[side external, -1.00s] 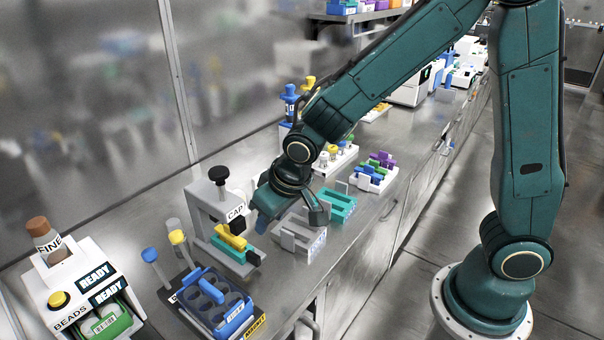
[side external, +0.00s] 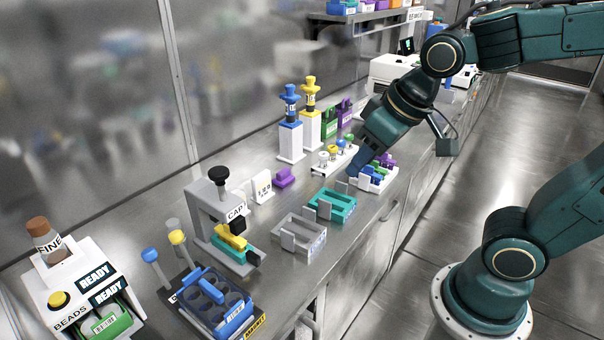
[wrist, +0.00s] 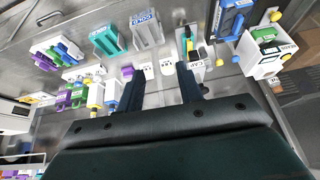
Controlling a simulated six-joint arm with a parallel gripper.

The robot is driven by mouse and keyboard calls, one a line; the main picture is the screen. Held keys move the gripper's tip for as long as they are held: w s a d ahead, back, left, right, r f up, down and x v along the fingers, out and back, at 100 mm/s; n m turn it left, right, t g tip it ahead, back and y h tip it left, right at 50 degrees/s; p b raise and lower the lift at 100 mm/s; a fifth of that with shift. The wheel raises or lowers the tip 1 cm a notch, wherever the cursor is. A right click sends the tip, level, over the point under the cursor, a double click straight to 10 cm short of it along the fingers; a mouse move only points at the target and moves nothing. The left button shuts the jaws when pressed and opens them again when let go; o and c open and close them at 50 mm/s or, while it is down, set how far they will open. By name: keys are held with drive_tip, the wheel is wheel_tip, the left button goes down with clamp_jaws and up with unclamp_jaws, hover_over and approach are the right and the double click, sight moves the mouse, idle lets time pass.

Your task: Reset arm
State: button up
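My arm is teal, and my gripper (side external: 358,164) hangs over the bench near the small white rack (side external: 334,160) in the side view. In the wrist view my gripper (wrist: 157,82) has its two dark blue fingers well apart. Nothing is between them except a view of the bench below. The gripper is open and empty. Its fingertips are partly lost against the arm in the side view.
The steel bench holds a capping press (side external: 210,205), a teal rack (side external: 331,205), a grey rack (side external: 300,235), a blue rack (side external: 235,318), a bead machine (side external: 70,300) and blue and yellow dispensers (side external: 290,140). The aisle floor (side external: 450,220) is clear.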

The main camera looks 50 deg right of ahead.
drive_tip(key=s+d+r, duration=0.1)
drive_tip(key=s, duration=0.6)
drive_tip(key=shift+d+r, duration=0.35)
drive_tip(key=shift+d, duration=0.05)
drive_tip(key=shift+c, duration=0.3)
